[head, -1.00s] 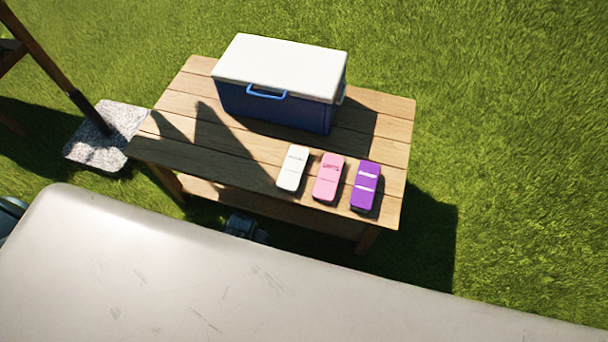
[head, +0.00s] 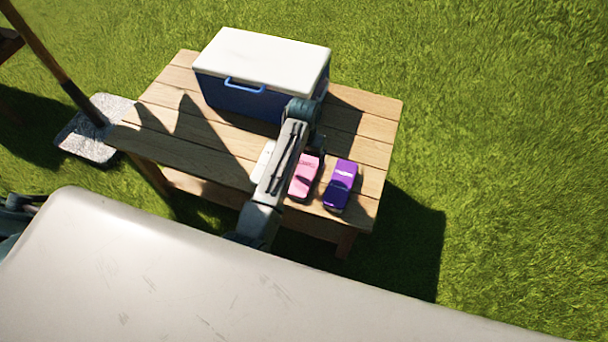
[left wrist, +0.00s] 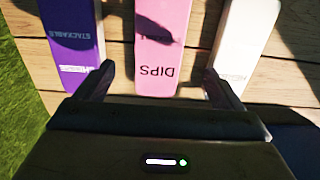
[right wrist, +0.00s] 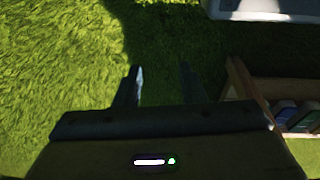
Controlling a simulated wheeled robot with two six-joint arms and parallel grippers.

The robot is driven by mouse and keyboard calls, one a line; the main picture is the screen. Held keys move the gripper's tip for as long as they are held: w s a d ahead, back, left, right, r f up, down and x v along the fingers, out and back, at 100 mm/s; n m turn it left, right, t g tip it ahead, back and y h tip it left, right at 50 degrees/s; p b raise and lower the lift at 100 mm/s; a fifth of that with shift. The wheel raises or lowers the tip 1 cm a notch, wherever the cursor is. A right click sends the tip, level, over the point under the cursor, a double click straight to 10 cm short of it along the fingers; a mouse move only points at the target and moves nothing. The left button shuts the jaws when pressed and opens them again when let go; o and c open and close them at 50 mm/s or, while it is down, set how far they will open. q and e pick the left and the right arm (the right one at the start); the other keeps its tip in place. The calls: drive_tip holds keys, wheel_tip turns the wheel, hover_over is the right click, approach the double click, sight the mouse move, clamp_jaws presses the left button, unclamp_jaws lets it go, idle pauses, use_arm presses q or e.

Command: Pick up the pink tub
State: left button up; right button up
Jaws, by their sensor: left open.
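The pink tub (head: 304,178), marked "DIPS", lies on the wooden table between a white tub (head: 264,160) and a purple tub (head: 340,185). My left arm reaches over the table and partly covers the white tub in the head view. In the left wrist view my left gripper (left wrist: 160,78) is open, with the pink tub (left wrist: 160,45) showing between its fingers and nothing gripped. The right wrist view shows my right gripper (right wrist: 160,72) open and empty over grass.
A blue cooler with a white lid (head: 265,60) stands at the back of the table (head: 375,130). The white and purple tubs sit close on either side of the pink one. A post on a stone base (head: 95,130) stands left of the table.

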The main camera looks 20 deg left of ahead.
sight(304, 172)
use_arm(q)
wheel_tip(304, 172, down, 2)
wheel_tip(304, 172, down, 5)
drive_tip(key=shift+s+d+b, duration=0.1)
drive_tip(key=shift+b, duration=0.2)
drive_tip(key=shift+f, duration=0.2)
drive_tip(key=c, duration=1.2)
use_arm(e)
drive_tip(key=shift+w+r, duration=0.25)
drive_tip(key=shift+r, duration=0.3)
drive_tip(key=shift+w+r, duration=0.25)
drive_tip(key=shift+r, duration=0.25)
drive_tip(key=shift+a, duration=0.1)
